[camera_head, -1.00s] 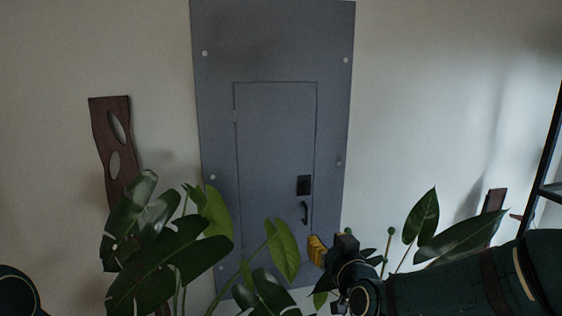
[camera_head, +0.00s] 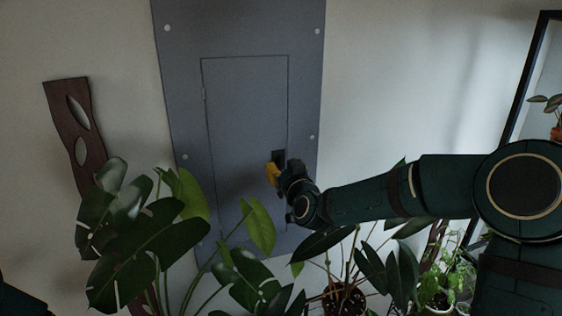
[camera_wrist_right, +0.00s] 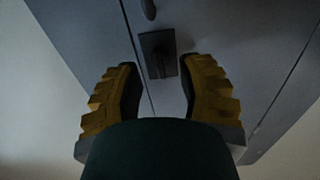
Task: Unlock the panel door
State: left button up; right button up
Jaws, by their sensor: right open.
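The grey panel door (camera_head: 235,105) is shut in its larger grey frame on the wall. Its black lock plate (camera_head: 279,155) is on the door's right side, partly covered by my right gripper (camera_head: 272,173). In the right wrist view the lock plate (camera_wrist_right: 157,53) shows ahead, between the two yellow fingers of my open right gripper (camera_wrist_right: 163,68). Nothing is held between them. The black handle (camera_wrist_right: 149,8) shows at that view's top edge; in the head view it is hidden behind my gripper. I cannot tell whether the fingers touch the plate. My left gripper is out of view.
A large leafy plant (camera_head: 150,245) stands in front of the door at lower left. A potted plant (camera_head: 344,300) and a smaller one (camera_head: 440,290) stand below my right arm. A brown wooden piece (camera_head: 75,125) is on the left wall. A black frame (camera_head: 525,85) stands at right.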

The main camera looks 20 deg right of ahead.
jog(key=shift+w, duration=1.1)
grip_shut()
